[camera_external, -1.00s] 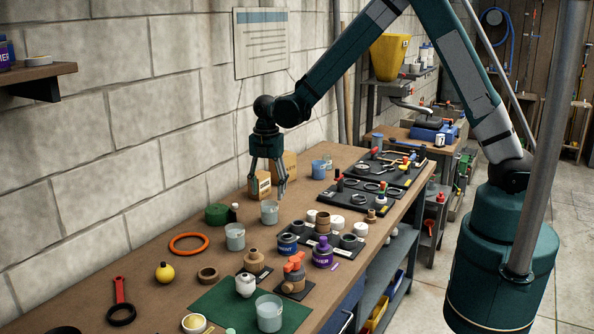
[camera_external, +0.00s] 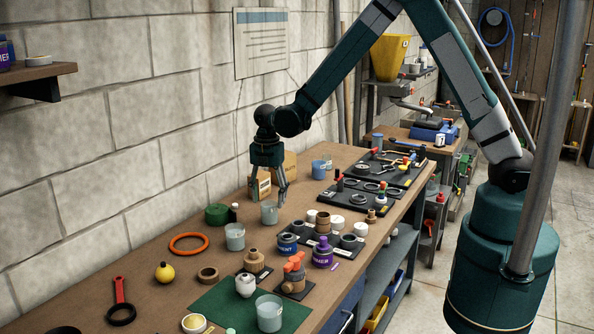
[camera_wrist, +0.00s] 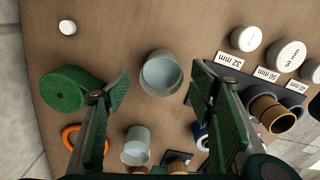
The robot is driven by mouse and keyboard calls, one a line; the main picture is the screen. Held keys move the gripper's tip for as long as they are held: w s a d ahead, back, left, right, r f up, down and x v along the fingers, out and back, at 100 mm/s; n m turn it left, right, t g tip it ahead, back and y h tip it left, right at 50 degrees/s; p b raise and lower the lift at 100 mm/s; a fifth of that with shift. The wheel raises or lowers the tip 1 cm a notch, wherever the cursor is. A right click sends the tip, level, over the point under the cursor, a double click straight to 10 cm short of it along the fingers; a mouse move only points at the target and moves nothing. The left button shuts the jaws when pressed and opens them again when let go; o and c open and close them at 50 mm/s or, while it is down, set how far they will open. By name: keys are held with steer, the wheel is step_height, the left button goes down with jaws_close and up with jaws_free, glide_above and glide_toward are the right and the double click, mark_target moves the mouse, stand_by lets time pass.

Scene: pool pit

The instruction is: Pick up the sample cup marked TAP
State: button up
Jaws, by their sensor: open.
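A clear grey sample cup (camera_external: 269,215) stands upright on the workbench by my gripper. In the wrist view this cup (camera_wrist: 161,76) shows between the two fingers, touching neither. My gripper (camera_external: 269,199) is open and points down over that cup; in the wrist view its green-padded fingers (camera_wrist: 160,88) are spread apart and empty. A second similar cup (camera_external: 235,238) stands nearer the camera; it also shows low in the wrist view (camera_wrist: 136,146). A third cup (camera_external: 269,313) stands on the green mat (camera_external: 219,305). No TAP marking is readable on any cup.
A green roll (camera_wrist: 72,90) lies left of the fingers in the wrist view. Right of them is a dark tray with size labels and fittings (camera_wrist: 268,112). An orange ring (camera_external: 188,244), a purple bottle (camera_external: 323,254) and cardboard boxes (camera_external: 260,186) also occupy the bench.

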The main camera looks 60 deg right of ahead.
mark_target(267, 216)
steer(key=shift+s+f, duration=0.15)
steer(key=shift+f, duration=2.2)
steer(key=c, duration=1.1)
